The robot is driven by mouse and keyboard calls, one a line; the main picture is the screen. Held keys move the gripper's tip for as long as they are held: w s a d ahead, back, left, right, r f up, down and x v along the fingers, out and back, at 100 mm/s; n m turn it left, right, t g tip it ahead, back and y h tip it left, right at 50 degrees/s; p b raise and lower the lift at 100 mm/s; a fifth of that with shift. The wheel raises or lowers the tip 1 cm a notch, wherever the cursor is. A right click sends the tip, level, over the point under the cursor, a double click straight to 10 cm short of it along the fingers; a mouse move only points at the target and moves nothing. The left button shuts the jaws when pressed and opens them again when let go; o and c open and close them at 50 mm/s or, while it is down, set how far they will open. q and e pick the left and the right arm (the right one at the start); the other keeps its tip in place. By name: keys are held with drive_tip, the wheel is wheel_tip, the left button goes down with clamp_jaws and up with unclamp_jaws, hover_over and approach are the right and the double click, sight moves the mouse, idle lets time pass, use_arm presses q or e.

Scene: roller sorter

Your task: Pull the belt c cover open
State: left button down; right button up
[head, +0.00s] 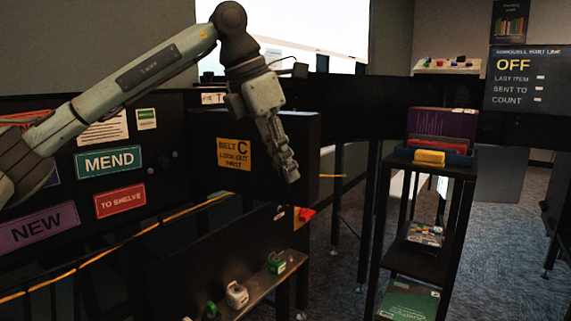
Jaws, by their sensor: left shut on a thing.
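The belt c cover (222,182) is a dark panel in the middle of the head view. It bears an orange label (233,153) reading "BELT C LOCKOUT FIRST". My left gripper (291,174) reaches down from above in front of the right part of this panel. Its fingers are shut on the cover, at a grip point that the fingers themselves hide. Whether the cover stands ajar is hard to tell in the dark. My right gripper is out of view.
Below the cover a ledge (262,282) carries padlocks, one of them white (237,294). A red switch (306,214) sits near the panel's lower right. A dark shelf cart (455,240) with books and a blue tray stands to the right. Carpet is free between them.

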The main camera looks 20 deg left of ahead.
use_arm(q)
drive_tip(key=c, duration=1.8)
unclamp_jaws()
drive_tip(key=shift+c, duration=0.2)
drive_tip(key=v, duration=1.2)
